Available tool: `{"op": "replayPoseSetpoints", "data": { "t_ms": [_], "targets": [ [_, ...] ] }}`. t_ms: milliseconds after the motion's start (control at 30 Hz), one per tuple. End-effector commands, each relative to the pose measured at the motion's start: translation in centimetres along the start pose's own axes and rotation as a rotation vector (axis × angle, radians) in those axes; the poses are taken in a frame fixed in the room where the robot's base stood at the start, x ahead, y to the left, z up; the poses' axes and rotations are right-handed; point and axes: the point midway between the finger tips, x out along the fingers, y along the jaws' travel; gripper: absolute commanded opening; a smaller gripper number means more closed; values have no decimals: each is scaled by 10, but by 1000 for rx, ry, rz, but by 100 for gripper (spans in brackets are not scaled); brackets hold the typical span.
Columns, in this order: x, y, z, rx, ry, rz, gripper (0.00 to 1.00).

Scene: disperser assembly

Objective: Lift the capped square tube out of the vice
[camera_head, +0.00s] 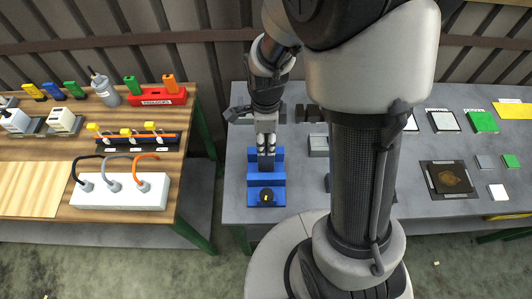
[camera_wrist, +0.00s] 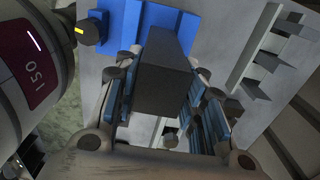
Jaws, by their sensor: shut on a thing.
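The blue vice (camera_head: 266,181) stands near the left end of the grey table, with its dark knob facing the front. The vice also shows at the top of the wrist view (camera_wrist: 127,20). The square tube (camera_wrist: 163,75) is a dark grey block between the fingers of my gripper (camera_head: 266,148). The gripper is shut on the tube, with a finger on each side. In the head view the tube (camera_head: 266,162) is just below the gripper, at the vice. I cannot tell whether its lower end is still between the jaws. I cannot make out the cap separately.
The grey table (camera_head: 235,205) holds a small grey block (camera_head: 318,146) right of the vice and several flat plates farther right. A wooden table (camera_head: 185,150) on the left carries a white cable box (camera_head: 120,192) and coloured parts. A gap separates the tables.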

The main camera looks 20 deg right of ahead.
Motion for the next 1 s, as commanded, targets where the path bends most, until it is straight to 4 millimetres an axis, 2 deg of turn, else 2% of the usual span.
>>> {"op": "replayPoseSetpoints", "data": {
  "t_ms": [1000],
  "targets": [
    [-40,-1,0,0,-1,-3,13]
  ]
}}
